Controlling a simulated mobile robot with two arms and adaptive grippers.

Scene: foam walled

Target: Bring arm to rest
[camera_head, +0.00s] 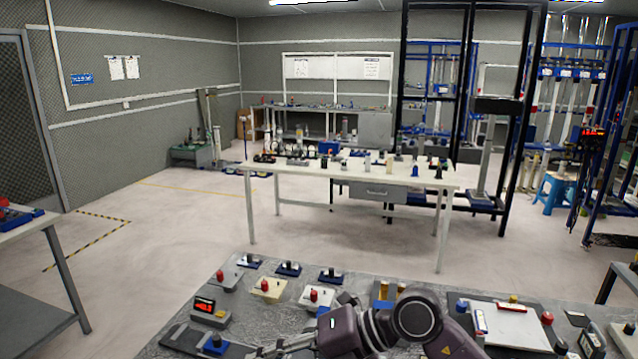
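My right arm comes in at the bottom edge, right of centre, and bends to the left low over the near table (240,318). Its dark rounded elbow-like joint is in front of the table's middle. My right gripper (268,350) points left at the bottom edge, close to the small devices on the table. Its fingers are small and partly cut off, so I cannot tell if they are open or shut, or if they touch anything. My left arm and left gripper are not in view.
Small knob and button boxes (267,289) stand left of my arm, beside a red-lit display box (205,307). A white workbench (350,168) with several small items stands beyond open floor (180,235).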

